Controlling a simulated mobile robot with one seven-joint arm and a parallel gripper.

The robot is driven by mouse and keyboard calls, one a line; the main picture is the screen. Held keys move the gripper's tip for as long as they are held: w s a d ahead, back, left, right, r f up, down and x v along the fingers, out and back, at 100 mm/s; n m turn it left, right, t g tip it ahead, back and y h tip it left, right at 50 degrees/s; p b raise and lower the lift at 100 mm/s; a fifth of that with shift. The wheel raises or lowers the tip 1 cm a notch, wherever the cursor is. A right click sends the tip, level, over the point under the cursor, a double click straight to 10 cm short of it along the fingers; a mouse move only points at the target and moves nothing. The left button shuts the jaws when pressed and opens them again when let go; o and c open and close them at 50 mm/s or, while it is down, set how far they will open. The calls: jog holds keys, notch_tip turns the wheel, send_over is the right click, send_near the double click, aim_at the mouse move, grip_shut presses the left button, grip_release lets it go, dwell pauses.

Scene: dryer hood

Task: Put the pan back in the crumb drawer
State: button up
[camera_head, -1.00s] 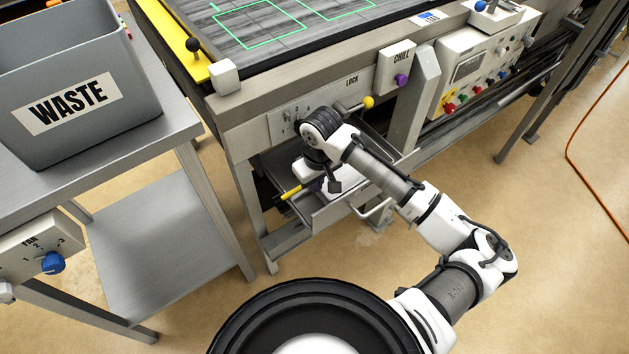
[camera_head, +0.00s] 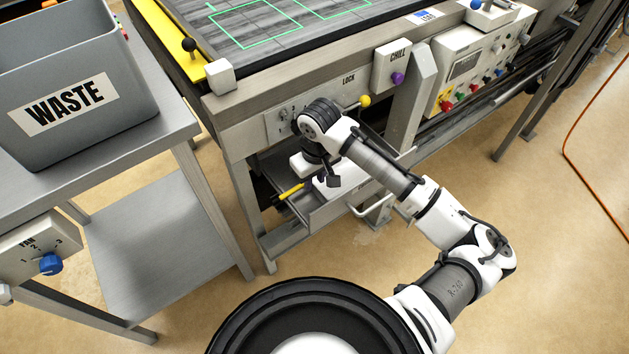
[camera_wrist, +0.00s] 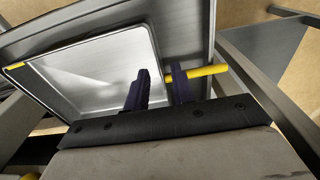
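The crumb drawer (camera_head: 308,218) is pulled out under the machine's front. The wrist view shows a light metal pan (camera_wrist: 95,72) with a raised rim, lying within the larger grey metal of the drawer (camera_wrist: 200,28). A yellow bar (camera_wrist: 206,73), apparently the pan's handle, sticks out at the pan's right side; it also shows in the head view (camera_head: 290,192). My gripper (camera_wrist: 158,90) is over the pan's right edge. Its two dark fingers stand apart, with the bar's end visible between them and the right finger crossing in front of the bar. Whether they touch the pan is unclear.
A grey waste bin (camera_head: 75,95) stands on the metal side table (camera_head: 170,140) at left. The LOCK panel with its yellow-knobbed lever (camera_head: 364,101) is just above the drawer. A machine leg (camera_head: 408,105) stands to its right. The floor in front is open.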

notch_tip(320, 180, up, 10)
jog(key=shift+s+d, duration=0.2)
jog(key=shift+s, duration=0.2)
jog(key=shift+r, duration=0.1)
dwell(1.0)
